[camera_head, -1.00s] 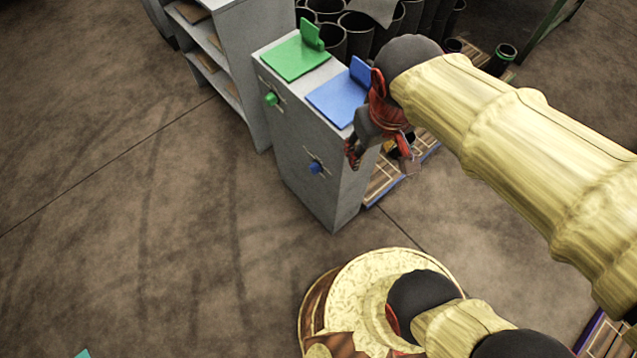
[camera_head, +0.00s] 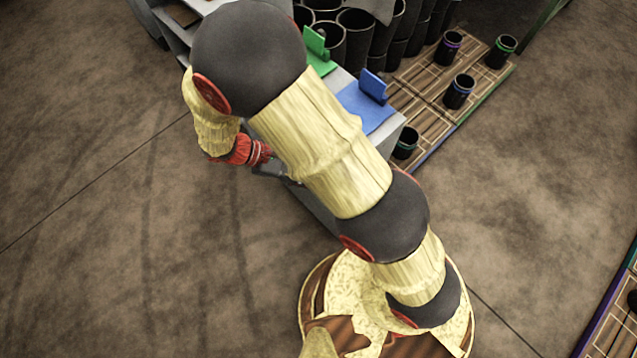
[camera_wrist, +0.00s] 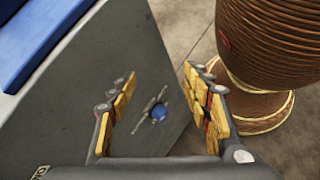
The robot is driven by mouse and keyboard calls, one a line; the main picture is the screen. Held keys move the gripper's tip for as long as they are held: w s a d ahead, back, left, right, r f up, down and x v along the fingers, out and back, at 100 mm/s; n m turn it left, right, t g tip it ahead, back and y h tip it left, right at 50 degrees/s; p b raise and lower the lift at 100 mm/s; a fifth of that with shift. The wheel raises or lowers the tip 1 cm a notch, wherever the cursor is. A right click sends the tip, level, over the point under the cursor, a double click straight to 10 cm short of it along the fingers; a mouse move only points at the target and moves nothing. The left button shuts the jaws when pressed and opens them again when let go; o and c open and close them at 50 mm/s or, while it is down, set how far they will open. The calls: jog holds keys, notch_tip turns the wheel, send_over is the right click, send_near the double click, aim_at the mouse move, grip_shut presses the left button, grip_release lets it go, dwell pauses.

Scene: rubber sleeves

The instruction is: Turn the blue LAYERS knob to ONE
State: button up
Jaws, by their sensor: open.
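The blue knob (camera_wrist: 158,113) is on the front face of the grey cabinet (camera_wrist: 95,75), with a slanted pale pointer line through it. My gripper (camera_wrist: 160,78) is open in the wrist view, one finger on each side of the knob, with a gap to it and nothing held. In the head view my gripper (camera_head: 272,168) is at the front of the cabinet, partly behind my arm. The knob is hidden there. A blue flap plate (camera_head: 366,104) sits on the cabinet top and shows in the wrist view (camera_wrist: 40,35).
A green flap plate (camera_head: 320,62) is farther back on the cabinet top. Dark cylinders (camera_head: 355,38) stand behind the cabinet. A wooden pallet (camera_head: 425,88) with several dark sleeves lies to its right. The floor left of the cabinet is clear.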

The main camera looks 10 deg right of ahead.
jog(key=a+f+n+t+h, duration=0.2)
jog(key=f+n+t, duration=0.4)
jog(key=f, duration=0.4)
jog(key=a+f+n+t+h, duration=0.2)
jog(key=f+n+t, duration=0.35)
jog(key=f, duration=0.55)
jog(key=x, duration=0.7)
jog(key=shift+b, duration=0.45)
jog(key=shift+d+r, duration=0.15)
jog(key=shift+c, duration=0.6)
jog(key=c, duration=1)
